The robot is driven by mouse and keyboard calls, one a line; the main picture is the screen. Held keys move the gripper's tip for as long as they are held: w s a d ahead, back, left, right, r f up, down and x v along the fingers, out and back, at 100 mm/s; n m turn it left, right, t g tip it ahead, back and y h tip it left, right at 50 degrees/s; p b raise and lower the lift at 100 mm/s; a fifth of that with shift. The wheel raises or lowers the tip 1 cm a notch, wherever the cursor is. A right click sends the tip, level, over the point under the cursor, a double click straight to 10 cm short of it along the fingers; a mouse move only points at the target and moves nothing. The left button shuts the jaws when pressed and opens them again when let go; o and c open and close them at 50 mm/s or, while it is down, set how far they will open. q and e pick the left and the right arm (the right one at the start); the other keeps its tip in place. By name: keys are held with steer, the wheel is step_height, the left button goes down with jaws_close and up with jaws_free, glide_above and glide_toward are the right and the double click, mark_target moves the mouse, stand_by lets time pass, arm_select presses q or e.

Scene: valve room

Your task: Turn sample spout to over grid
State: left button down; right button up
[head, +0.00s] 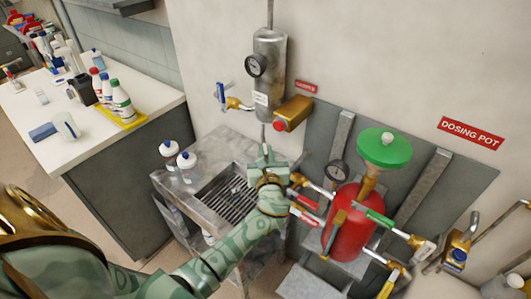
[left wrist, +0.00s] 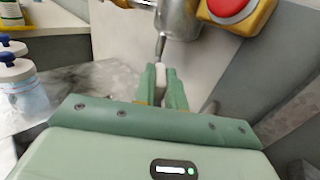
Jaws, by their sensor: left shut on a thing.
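The sample spout (head: 263,133) is a thin grey pipe coming down from the silver sample cylinder (head: 269,75) on the wall. It also shows in the left wrist view (left wrist: 161,46). My left gripper (head: 264,154) is shut on the spout's lower end, where a pale tip (left wrist: 161,70) sits between the green fingers (left wrist: 162,82). The fingers hide part of the tip. The dark grid (head: 229,203) is set in the grey metal sink top, below and left of the gripper in the head view. My right gripper is not in view.
Two white bottles with blue caps (head: 187,167) stand on the sink top left of the grid. A yellow box with a red button (head: 292,112) is right of the spout. The red dosing pot (head: 347,222) with pipes and valve handles is close right of my forearm.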

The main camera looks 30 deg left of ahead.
arm_select(q)
steer(key=shift+a, duration=0.1)
steer(key=s+a+m+t+h+b, duration=0.2)
steer(key=a+m+h+b, duration=0.5)
steer(key=h, duration=0.5)
steer(key=shift+s+a+m+t+h+b, duration=0.15)
steer(key=shift+a+m+t+h+b, duration=0.25)
steer(key=shift+m+t+b, duration=0.35)
steer(key=c, duration=1.4)
jaws_free()
steer(key=shift+c, duration=0.2)
